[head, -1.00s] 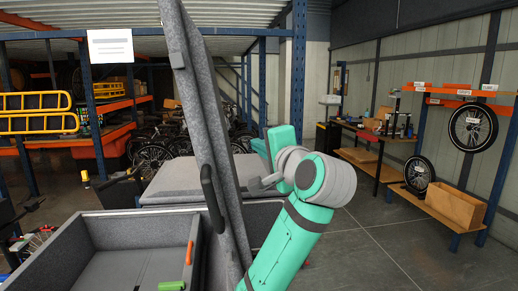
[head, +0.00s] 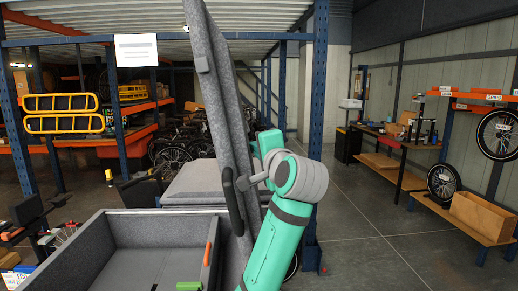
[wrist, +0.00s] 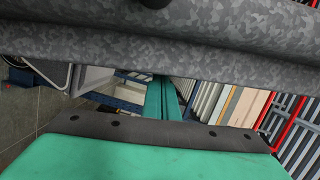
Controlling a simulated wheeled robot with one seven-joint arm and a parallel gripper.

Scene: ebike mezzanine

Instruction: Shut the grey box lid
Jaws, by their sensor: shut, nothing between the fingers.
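The grey box (head: 150,214) stands open at the lower left of the head view. Its grey felt lid (head: 222,110) stands nearly upright at the box's right side, tilted slightly left at the top. A black handle (head: 232,200) is on the lid's left face. My gripper (head: 254,181) is shut and empty beside the lid's right edge; whether it touches the lid cannot be told. My arm rises from the bottom on the right. In the wrist view, speckled grey felt, apparently the lid (wrist: 160,40), fills the top, very close.
An orange-handled item (head: 208,254) and a green piece (head: 188,286) are at the box's near right. Another grey box top (head: 195,184) lies behind. A blue post (head: 318,110) stands behind my arm. The floor (head: 365,240) on the right is clear.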

